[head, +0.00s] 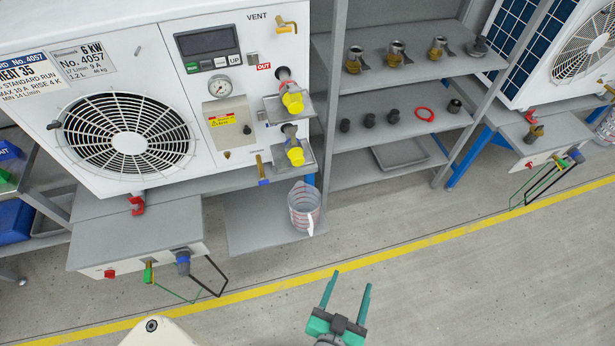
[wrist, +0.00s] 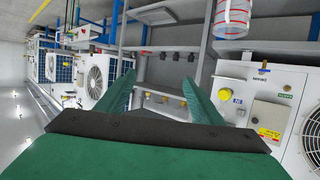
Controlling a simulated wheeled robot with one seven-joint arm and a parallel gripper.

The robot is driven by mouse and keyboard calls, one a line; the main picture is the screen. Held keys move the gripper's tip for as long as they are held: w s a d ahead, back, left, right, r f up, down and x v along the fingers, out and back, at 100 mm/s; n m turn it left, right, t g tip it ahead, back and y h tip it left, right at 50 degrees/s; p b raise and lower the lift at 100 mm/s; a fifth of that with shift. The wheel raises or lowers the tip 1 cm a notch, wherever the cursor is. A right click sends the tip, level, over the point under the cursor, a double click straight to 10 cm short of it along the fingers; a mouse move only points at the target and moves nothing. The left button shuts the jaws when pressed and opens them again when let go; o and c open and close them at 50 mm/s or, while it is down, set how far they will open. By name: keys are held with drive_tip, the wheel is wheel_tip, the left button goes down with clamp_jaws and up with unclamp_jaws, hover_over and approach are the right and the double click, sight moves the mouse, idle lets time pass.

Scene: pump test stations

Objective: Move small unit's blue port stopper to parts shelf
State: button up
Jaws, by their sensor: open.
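My gripper (head: 351,279) is open and empty over the floor, in front of the stations; its green fingers also show in the wrist view (wrist: 158,80). A blue stopper-like cap (head: 183,262) sits on the front of the low grey box under the left white unit (head: 130,60), beside a green fitting. Another blue part (head: 577,156) is on the low box at the right unit (head: 580,50). I cannot tell which unit is the small one. The parts shelf (head: 375,140) stands between the units, well beyond my gripper, with dark caps and a red ring on it.
Two yellow caps (head: 292,102) stick out from the left unit. A clear jug (head: 304,207) stands on a low plate. Brass fittings (head: 396,48) fill the upper shelf. Wire loops (head: 208,278) jut out from the box. The floor beyond the yellow line (head: 480,222) is clear.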

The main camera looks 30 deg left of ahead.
drive_tip(key=w+a+n+g+y, duration=0.1)
drive_tip(key=w+a+n+y, duration=0.1)
drive_tip(key=w+a, duration=0.55)
drive_tip(key=n+g+y, duration=0.4)
drive_tip(key=n+y, duration=0.2)
approach(298, 161)
drive_tip(key=x, duration=1)
drive_tip(key=shift+w+f, duration=0.1)
drive_tip(key=shift+f, duration=0.05)
drive_tip(key=shift+h, duration=0.3)
drive_tip(key=c, duration=1.1)
drive_tip(key=shift+s+d, duration=1.1)
drive_tip(key=shift+d, duration=0.25)
drive_tip(key=shift+s+d, duration=0.95)
drive_tip(key=shift+d, duration=0.15)
